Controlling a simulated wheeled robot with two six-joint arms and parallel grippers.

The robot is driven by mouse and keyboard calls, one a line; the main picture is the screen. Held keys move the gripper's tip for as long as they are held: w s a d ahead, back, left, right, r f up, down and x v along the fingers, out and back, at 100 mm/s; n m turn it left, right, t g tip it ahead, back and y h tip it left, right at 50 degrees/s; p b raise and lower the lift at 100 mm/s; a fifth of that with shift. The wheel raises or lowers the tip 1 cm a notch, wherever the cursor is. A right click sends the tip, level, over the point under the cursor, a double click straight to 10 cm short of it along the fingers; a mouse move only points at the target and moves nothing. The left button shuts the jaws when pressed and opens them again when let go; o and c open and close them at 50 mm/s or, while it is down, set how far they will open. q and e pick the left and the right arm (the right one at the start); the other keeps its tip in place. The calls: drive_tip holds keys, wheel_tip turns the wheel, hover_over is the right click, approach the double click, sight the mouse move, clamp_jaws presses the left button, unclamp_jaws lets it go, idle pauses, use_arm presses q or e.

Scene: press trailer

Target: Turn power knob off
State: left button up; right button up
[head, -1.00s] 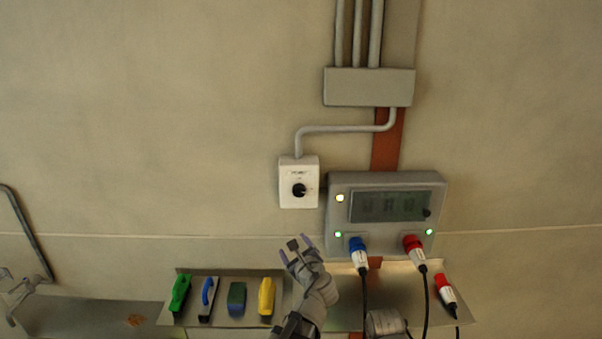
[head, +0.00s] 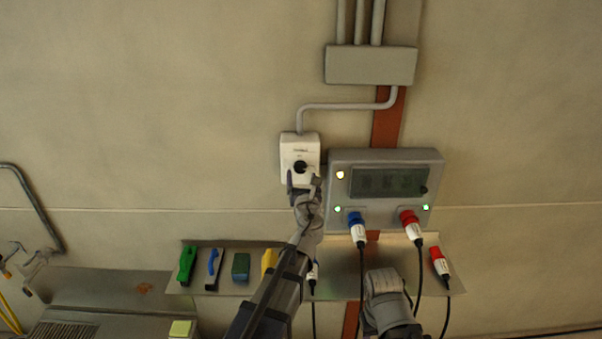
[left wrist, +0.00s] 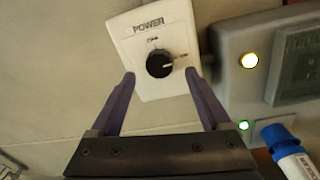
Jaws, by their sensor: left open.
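The power knob (left wrist: 159,63) is round and black, on a white wall box (left wrist: 155,25) labelled POWER. Its white pointer line points right, towards a small label that looks like ON; another small label sits above the knob. In the head view the knob (head: 300,167) shows just above my left gripper (head: 303,182). My left gripper is open and empty. In the left wrist view its two purple fingers (left wrist: 160,75) stand apart, to the left and right of the knob's lower side. I see no contact with the knob.
A grey socket panel (head: 435,180) with lit lamps is close at the right of the box. Blue (head: 357,228) and red (head: 411,226) plugs with hanging cables are in it. A metal shelf (head: 340,283) below holds several brushes and sponges. The wall left of the box is clear.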

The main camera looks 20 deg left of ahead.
sight(301, 170)
use_arm(q)
drive_tip(key=x, duration=0.3)
drive_tip(key=shift+w, duration=0.2)
drive_tip(key=shift+s, duration=0.1)
clamp_jaws()
idle(0.3)
